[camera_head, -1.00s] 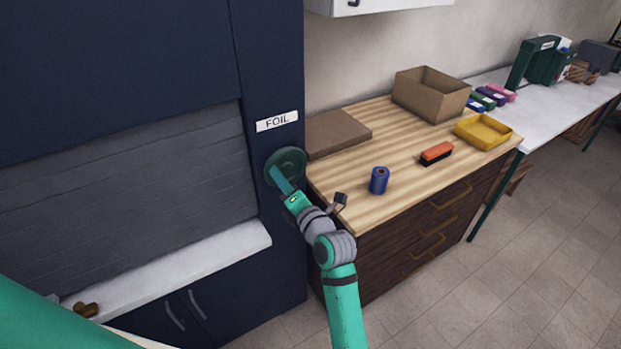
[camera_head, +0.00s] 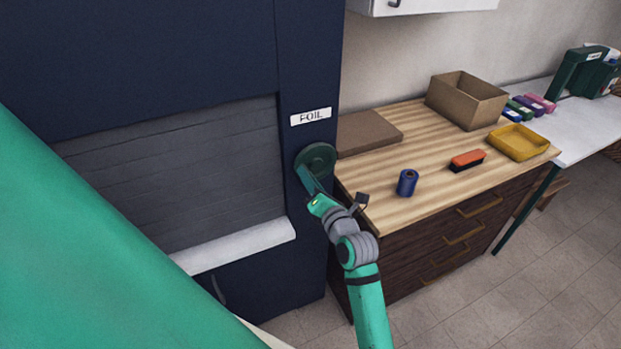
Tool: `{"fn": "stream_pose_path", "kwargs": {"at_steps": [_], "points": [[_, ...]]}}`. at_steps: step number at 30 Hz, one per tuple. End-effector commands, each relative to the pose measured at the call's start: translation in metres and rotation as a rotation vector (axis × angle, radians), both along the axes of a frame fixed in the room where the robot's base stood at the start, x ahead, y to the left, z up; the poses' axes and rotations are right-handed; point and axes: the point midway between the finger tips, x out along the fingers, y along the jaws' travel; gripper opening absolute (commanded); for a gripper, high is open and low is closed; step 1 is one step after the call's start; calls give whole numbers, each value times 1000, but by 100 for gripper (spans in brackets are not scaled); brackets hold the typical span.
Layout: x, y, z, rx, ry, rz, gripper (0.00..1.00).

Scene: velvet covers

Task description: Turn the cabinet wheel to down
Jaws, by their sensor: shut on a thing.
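The cabinet wheel (camera_head: 318,156) is a round dark green disc on the front of the dark blue cabinet (camera_head: 190,60), below a white label reading "FOIL" (camera_head: 311,116). My gripper (camera_head: 309,180) reaches up to the wheel from below and is shut on its lower left part. The fingertips are small, and the exact grip on the wheel is hard to make out. The cabinet's grey slatted shutter (camera_head: 180,170) is down to just above a pale ledge (camera_head: 238,245).
Right of the cabinet stands a wooden-topped drawer unit (camera_head: 440,150). On it are a blue can (camera_head: 407,183), an orange and black brush (camera_head: 468,160), a yellow tray (camera_head: 518,142), a cardboard box (camera_head: 467,99) and a flat brown box (camera_head: 368,133). Floor at lower right is clear.

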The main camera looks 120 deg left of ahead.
Motion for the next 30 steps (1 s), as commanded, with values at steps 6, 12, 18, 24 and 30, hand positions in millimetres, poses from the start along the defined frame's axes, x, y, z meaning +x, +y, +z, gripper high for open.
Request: {"fn": "stream_pose_path", "kwargs": {"at_steps": [6,12,18,24,30], "points": [[0,0,-2,-4,-4,-1,33],[1,1,-1,-3,-2,-2,35],[3,-1,-1,-2,-1,-2,35],[15,-8,-1,-2,-2,-5,35],[30,-20,-1,-1,-1,-6,35]]}}
